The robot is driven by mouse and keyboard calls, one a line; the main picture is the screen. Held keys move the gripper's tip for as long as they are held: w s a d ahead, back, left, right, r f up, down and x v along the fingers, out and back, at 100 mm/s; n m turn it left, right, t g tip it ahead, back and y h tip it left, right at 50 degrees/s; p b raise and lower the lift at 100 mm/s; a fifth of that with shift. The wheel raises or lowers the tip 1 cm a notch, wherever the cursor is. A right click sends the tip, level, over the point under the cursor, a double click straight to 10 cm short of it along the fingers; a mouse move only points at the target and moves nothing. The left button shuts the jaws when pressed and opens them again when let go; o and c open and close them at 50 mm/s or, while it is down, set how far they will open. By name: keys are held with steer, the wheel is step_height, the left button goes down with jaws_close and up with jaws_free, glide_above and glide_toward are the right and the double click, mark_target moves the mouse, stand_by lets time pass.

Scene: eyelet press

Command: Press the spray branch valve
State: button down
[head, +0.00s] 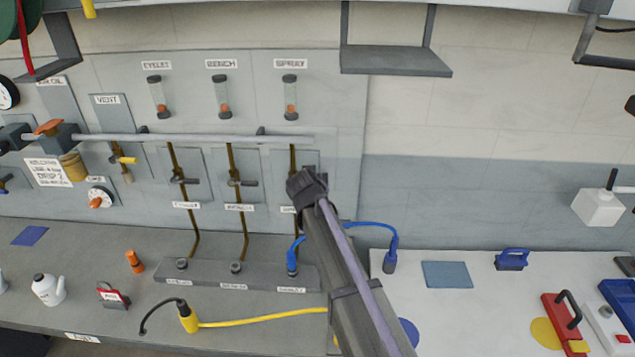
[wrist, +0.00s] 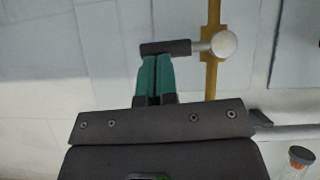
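The spray branch pipe (head: 293,160) runs down the wall under the SPRAY flow tube (head: 290,97). My arm hides its valve in the head view. In the wrist view a branch valve, taken as the spray one from the arm's position, shows a dark handle (wrist: 178,46) pointing left from a round pale hub (wrist: 223,44) on the brass pipe (wrist: 213,85). My gripper (wrist: 155,58) has its green fingers together, with nothing visible between them. The fingertips are right at the handle; I cannot tell whether they touch it. In the head view my arm hides the fingers.
Two similar branch valves, EYELET (head: 184,181) and another (head: 243,183), are left of my arm. A grey manifold block (head: 210,273) lies below. A blue hose (head: 370,224) runs beside my arm. A wall shelf (head: 395,60) juts out above right.

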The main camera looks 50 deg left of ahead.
stand_by(0.4)
steer(key=w+a+r+p+v, duration=0.1)
steer(key=r+p+v, duration=0.1)
steer(key=p+v, duration=0.7)
steer(key=v, duration=0.4)
steer(key=shift+w+r, duration=0.15)
steer(key=shift+w, duration=0.05)
steer(key=w+d+f+m+g+h+b, duration=0.1)
steer(key=w+d+f+g+h+b, duration=0.3)
steer(key=d, duration=0.8)
steer(key=w+d+f+t+h+b, duration=0.1)
steer(key=w+d+f+b, duration=0.1)
steer(key=d+f, duration=0.8)
steer(key=w+d+f+m+g+h+b, duration=0.1)
steer(key=w+d+f+g+h+b, duration=0.15)
steer(key=d, duration=1.25)
steer(key=d+f+m+b, duration=0.2)
steer(key=d+f+b, duration=0.1)
steer(key=d, duration=0.8)
steer(key=d+f+m+g+b, duration=0.1)
steer(key=d+f+m+b, duration=0.2)
steer(key=d, duration=0.9)
steer(key=d+f+m+g+b, duration=0.1)
steer(key=d+f+m+b, duration=0.2)
steer(key=d, duration=0.8)
steer(key=shift+d+f+b, duration=0.4)
steer(key=shift+f+b, duration=0.45)
steer(key=shift+f, duration=0.1)
